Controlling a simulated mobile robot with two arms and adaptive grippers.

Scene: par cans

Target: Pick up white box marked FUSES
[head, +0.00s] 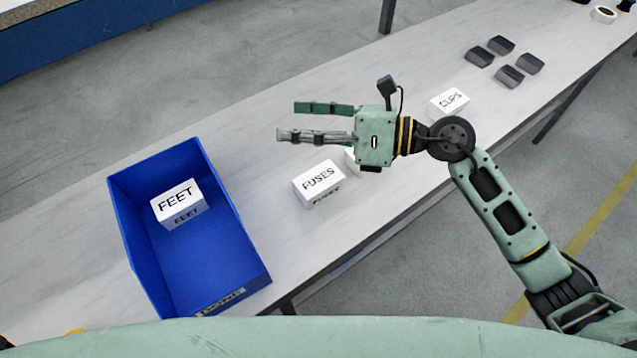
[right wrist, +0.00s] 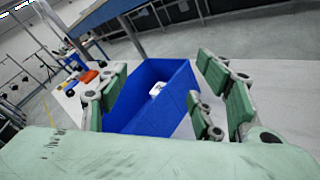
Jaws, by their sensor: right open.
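The white box marked FUSES (head: 319,184) sits on the grey table, right of the blue bin. My right gripper (head: 300,121) is open and empty, above the table and just beyond the FUSES box in the head view, its fingers pointing left. The right wrist view shows the fingers (right wrist: 165,100) spread apart with nothing between them close by. The FUSES box cannot be made out in the right wrist view. My left gripper is not in view.
A blue bin (head: 236,240) holds a white box marked FEET (head: 179,204); the bin also shows in the right wrist view (right wrist: 130,105). Part of another white box (head: 352,162) shows behind my gripper. A box marked CLIPS (head: 449,102) and several dark blocks (head: 509,76) stand further right.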

